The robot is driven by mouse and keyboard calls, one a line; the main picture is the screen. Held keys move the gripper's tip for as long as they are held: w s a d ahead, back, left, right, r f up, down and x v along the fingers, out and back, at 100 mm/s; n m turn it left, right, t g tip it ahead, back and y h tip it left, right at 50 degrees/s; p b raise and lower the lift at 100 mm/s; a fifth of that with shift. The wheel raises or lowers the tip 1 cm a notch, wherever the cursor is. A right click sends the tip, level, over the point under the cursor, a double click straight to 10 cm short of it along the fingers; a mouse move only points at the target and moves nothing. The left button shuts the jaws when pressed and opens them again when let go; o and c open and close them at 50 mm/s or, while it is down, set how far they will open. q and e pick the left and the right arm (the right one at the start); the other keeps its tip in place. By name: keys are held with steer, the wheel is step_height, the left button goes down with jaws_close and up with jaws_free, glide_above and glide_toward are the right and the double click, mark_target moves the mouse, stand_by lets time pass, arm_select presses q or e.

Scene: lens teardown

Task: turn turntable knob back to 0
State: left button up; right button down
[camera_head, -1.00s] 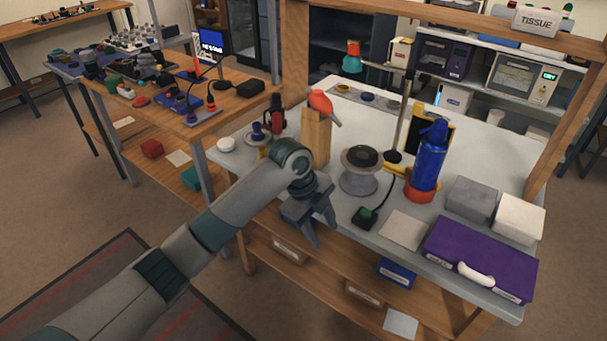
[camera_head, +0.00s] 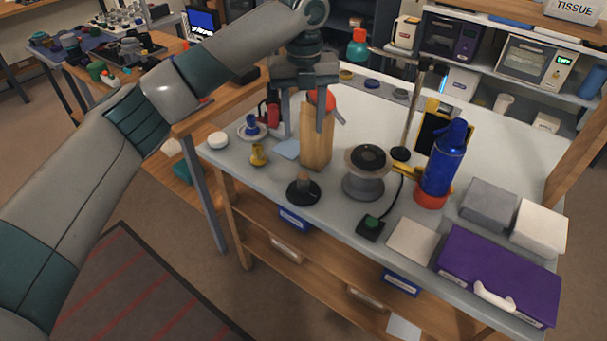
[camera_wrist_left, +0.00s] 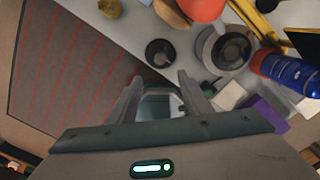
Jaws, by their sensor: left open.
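A grey spool-shaped stand (camera_head: 365,184) with a dark round top, which looks like the turntable, stands near the table's front edge. It also shows in the left wrist view (camera_wrist_left: 212,50). To its left is a low black disc (camera_head: 303,193) with an upright grip, likely the knob; the wrist view shows it too (camera_wrist_left: 160,52). I cannot read any scale or setting. My left gripper (camera_head: 303,122) is open and empty, fingers down, in front of the wooden block in the picture and above the black disc. In the wrist view, its fingers (camera_wrist_left: 161,90) are apart below the disc.
A wooden block (camera_head: 316,145) with a red-orange tool stands behind the disc. A yellow piece (camera_head: 258,155) is to its left. A black box with green button (camera_head: 371,228), a blue bottle (camera_head: 440,165) and a purple case (camera_head: 500,270) are to the right.

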mark_target(304, 176)
arm_select(q)
steer(key=shift+f, duration=0.15)
step_height(304, 176, down, 16)
steer(key=shift+s+r+p, duration=0.1)
steer(key=shift+r+p, duration=0.1)
steer(key=shift+p, duration=0.9)
steer(key=shift+f, duration=0.8)
arm_select(e)
steer(key=shift+w+a+r+t+y, duration=0.3)
steer(key=shift+w+a+r+t, duration=0.65)
steer(key=shift+a+r, duration=0.25)
arm_select(q)
steer(key=c, duration=1.1)
steer(key=shift+o, duration=0.2)
arm_select(e)
steer(key=shift+s, duration=0.6)
